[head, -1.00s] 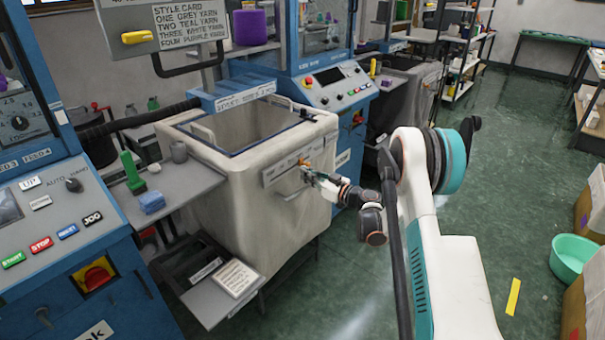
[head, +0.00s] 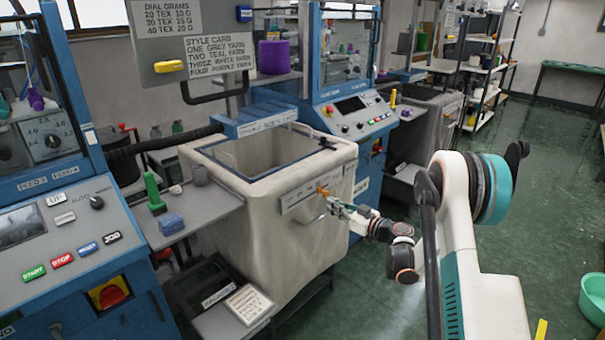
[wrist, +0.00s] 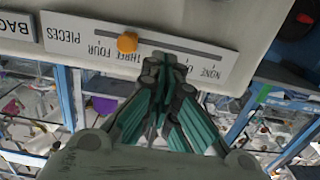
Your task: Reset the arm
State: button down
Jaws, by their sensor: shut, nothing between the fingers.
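My arm reaches forward on the right of the head view. My gripper (head: 336,207) is in front of the labelled strip (head: 305,196) on the face of the white bin (head: 240,225). In the wrist view my gripper (wrist: 163,62) is shut and empty, its fingertips close to the strip's slot. The strip (wrist: 90,35) appears upside down there, with the words NONE, THREE, FOUR and PIECES. An orange knob (wrist: 127,42) sits on the slot near FOUR, beside the fingertips. I cannot tell whether the fingertips touch the strip. The knob also shows in the head view (head: 322,190).
A blue machine with a control panel (head: 70,240) stands at the left. A grey shelf (head: 192,217) holds a green object (head: 154,192) and a blue sponge-like block (head: 171,223). A black tray (head: 208,283) sits low. Green floor at the right is open, with a green basin (head: 593,298).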

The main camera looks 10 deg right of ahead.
jog(key=s+a+r+m+g+h, duration=0.25)
jog(key=s+a+r, duration=0.25)
jog(key=s+r, duration=0.3)
jog(key=s+a+r+m+g+h, duration=0.1)
jog(key=s+a+r+g, duration=0.3)
jog(key=s+r, duration=0.5)
jog(key=s+d+m+h, duration=0.1)
jog(key=s+m+h, duration=0.1)
jog(key=s, duration=1.2)
jog(key=s+d+f+m+h, duration=0.1)
jog(key=s+h, duration=0.4)
jog(key=s, duration=1)
jog(key=shift+s+d+f+m, duration=0.15)
jog(key=shift+d+f+m, duration=0.2)
jog(key=shift+d, duration=0.25)
jog(key=shift+g, duration=0.25)
